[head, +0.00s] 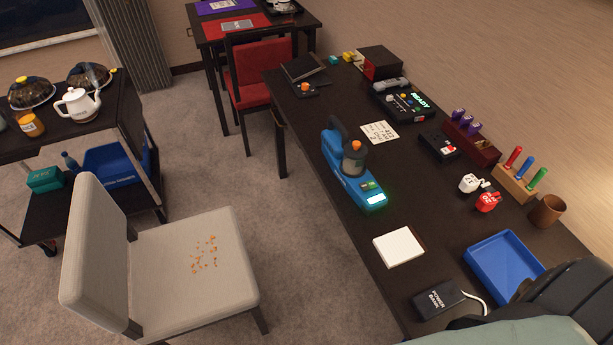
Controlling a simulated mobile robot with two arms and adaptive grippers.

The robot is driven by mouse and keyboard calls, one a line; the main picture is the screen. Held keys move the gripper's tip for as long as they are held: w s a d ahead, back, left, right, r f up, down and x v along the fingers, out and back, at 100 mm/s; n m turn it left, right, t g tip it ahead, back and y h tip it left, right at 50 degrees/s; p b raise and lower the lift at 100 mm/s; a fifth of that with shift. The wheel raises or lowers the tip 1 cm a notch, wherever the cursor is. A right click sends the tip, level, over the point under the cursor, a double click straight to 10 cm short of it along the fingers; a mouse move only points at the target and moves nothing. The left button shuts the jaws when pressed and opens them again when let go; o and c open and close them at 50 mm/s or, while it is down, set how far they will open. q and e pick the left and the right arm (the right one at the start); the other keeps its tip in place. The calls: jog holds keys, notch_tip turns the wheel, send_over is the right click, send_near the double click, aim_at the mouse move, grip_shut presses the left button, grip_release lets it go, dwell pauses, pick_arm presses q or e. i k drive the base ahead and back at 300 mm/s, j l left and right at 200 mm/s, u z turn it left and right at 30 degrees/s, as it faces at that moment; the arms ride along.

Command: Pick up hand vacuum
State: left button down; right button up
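The hand vacuum (347,174) is blue with a dark handle and a clear, orange-topped cup. It lies on the dark desk (343,210) near its left edge, with a lit green-white panel at its near end. Nothing is touching it. Neither of my grippers shows in the head view. A dark rounded shape at the bottom right corner is only partly in view.
A white pad (398,247), blue tray (503,262), power bank (441,299) and card (380,132) lie around the vacuum. A beige chair (185,265) with orange crumbs (205,254) stands left of the desk. A cart (120,140) stands further left.

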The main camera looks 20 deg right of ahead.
aim_at(370, 201)
jog(key=z, duration=1.05)
